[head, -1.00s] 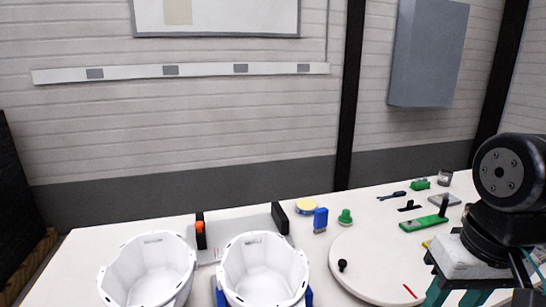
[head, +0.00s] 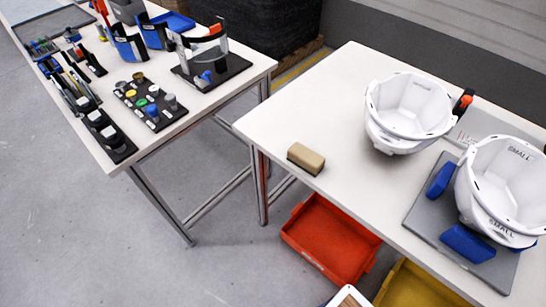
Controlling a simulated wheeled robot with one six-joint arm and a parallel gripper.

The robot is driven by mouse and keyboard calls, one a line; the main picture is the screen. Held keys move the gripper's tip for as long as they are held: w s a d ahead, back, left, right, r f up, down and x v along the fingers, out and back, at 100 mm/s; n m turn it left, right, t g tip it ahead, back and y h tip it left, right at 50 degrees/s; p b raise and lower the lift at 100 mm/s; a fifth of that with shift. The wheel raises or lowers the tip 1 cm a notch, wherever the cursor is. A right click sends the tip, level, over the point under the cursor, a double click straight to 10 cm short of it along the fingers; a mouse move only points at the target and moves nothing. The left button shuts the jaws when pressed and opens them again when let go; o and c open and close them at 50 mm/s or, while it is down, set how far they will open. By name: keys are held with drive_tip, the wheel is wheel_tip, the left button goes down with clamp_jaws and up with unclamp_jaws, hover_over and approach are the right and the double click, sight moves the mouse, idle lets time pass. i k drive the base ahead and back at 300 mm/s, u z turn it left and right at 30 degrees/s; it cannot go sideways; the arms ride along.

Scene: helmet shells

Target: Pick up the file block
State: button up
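A tan block with a dark underside (head: 306,158), which looks like the file block, lies on the white table (head: 345,100) near its left front corner in the head view. Nothing touches it. Clear table surrounds it, with the nearest white helmet shell (head: 405,110) to its right. My gripper is not in view.
A second helmet shell (head: 500,190) sits on a grey plate with blue supports at the right. A red bin (head: 330,240) and a yellow bin (head: 425,285) are below the table edge. Another table (head: 215,105) at the left holds tools and racks, with a gap between the tables.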

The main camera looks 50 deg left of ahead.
sight(311, 162)
drive_tip(key=u, duration=1.55)
